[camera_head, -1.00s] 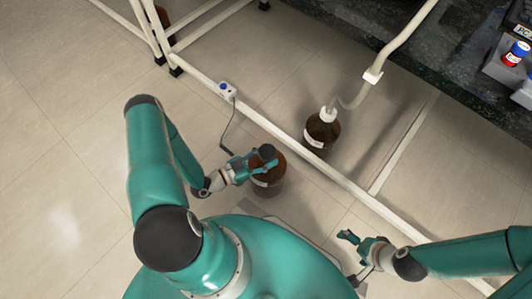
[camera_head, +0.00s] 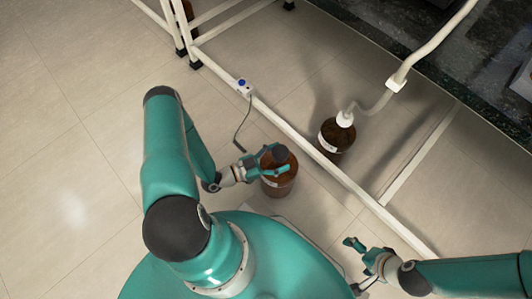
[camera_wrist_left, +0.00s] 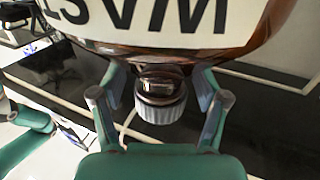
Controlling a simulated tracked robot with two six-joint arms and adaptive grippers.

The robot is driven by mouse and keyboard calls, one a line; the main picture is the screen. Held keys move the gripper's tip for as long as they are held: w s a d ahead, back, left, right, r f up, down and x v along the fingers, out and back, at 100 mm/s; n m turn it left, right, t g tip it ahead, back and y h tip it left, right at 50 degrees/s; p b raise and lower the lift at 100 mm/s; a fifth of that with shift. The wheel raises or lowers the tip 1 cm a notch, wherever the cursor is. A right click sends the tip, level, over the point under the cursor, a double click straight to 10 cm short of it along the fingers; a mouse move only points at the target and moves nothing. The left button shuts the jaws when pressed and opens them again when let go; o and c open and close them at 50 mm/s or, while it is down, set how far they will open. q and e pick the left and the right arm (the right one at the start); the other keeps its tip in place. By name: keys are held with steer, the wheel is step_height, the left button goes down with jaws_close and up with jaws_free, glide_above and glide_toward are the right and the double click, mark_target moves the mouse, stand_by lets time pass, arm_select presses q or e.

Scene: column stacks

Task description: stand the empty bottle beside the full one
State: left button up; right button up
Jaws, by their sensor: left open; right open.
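A brown bottle (camera_head: 279,183) with a dark cap and pale label stands on the floor on the near side of the white rail. My left gripper (camera_head: 274,160) is open at its top, with a finger on either side of the neck. In the left wrist view, the bottle's grey ribbed cap (camera_wrist_left: 161,105) sits between the open fingers, and the label appears inverted. A second brown bottle (camera_head: 337,137) with a white cap stands beyond the rail, a hose running into its cap. Liquid levels cannot be told. My right gripper (camera_head: 355,245) is open and empty near the rail.
The white rail (camera_head: 310,152) runs diagonally between the two bottles. A small white box with a blue button (camera_head: 243,86) sits on it, its dark cable hanging down. The pale hose (camera_head: 397,80) comes from the top right.

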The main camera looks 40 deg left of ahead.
arm_select(q)
steer(key=p+v, duration=0.2)
steer(key=v, duration=1)
steer(key=shift+d, duration=0.1)
